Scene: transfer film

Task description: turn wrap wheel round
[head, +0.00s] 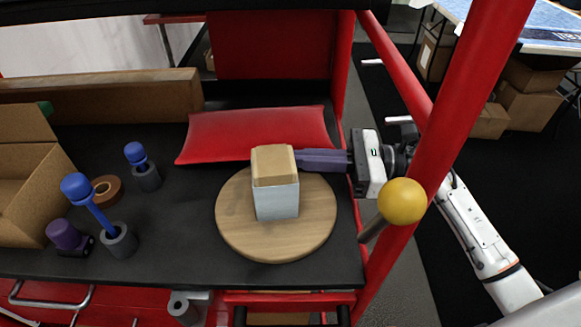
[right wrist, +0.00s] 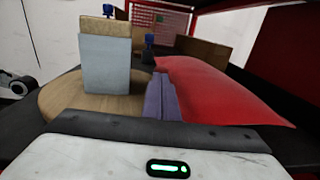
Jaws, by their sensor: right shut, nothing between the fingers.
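The round wooden wheel (head: 236,225) lies flat on the black bench top, near its right end. A tan block with a pale grey-white lower part (head: 277,200) stands upright on it. The right wrist view also shows the wheel (right wrist: 62,100) and the block (right wrist: 110,65). My right gripper (head: 300,159) reaches in from the right over the wheel's far right part. Its purple fingers (right wrist: 160,98) are shut and empty, with the tips close beside the block; I cannot tell whether they touch it. My left gripper is not in view.
A red cushion (head: 255,133) lies behind the wheel. A red post (head: 450,130) and a yellow ball knob (head: 402,201) stand near my right arm. Blue-topped tools (head: 77,187), a brown tape roll (head: 107,190) and an open cardboard box (head: 30,190) are at left.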

